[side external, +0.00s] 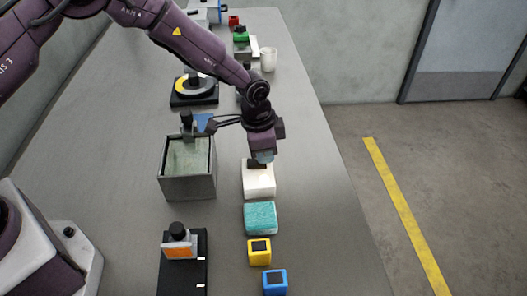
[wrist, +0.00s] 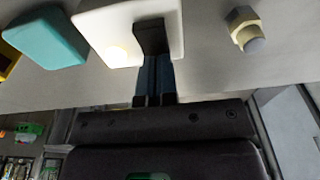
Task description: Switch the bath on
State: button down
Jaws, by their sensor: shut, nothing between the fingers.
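The bath (side external: 188,187) is a grey open box with pale greenish liquid or filling, left of my gripper. A white box (side external: 259,183) with a dark part on top stands to its right. In the wrist view the white box (wrist: 92,25) shows a black lever-like block (wrist: 150,38) and a pale round spot (wrist: 117,50), perhaps a lamp. My gripper (side external: 262,157) is shut and empty, pointing down over the white box. In the wrist view its fingertips (wrist: 155,72) are at the black block; I cannot tell whether they touch it.
A teal block (side external: 260,217), a yellow block (side external: 259,252) and a blue block (side external: 275,282) line up in front of the white box. An orange-faced device (side external: 180,247) stands front left. Behind are a round yellow-black device (side external: 194,86) and a white cup (side external: 268,60).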

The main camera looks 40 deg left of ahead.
aim_at(248, 162)
jog(key=shift+s+a+f, duration=0.15)
jog(key=shift+s+f, duration=0.1)
jog(key=shift+f, duration=0.15)
jog(key=shift+s+a+r, duration=0.25)
jog(key=shift+s+a, duration=0.3)
jog(key=shift+w+r, duration=0.1)
jog(key=shift+r, duration=0.25)
notch_tip(248, 162, up, 13)
jog(key=s+a, duration=0.1)
jog(key=shift+s+r, duration=0.15)
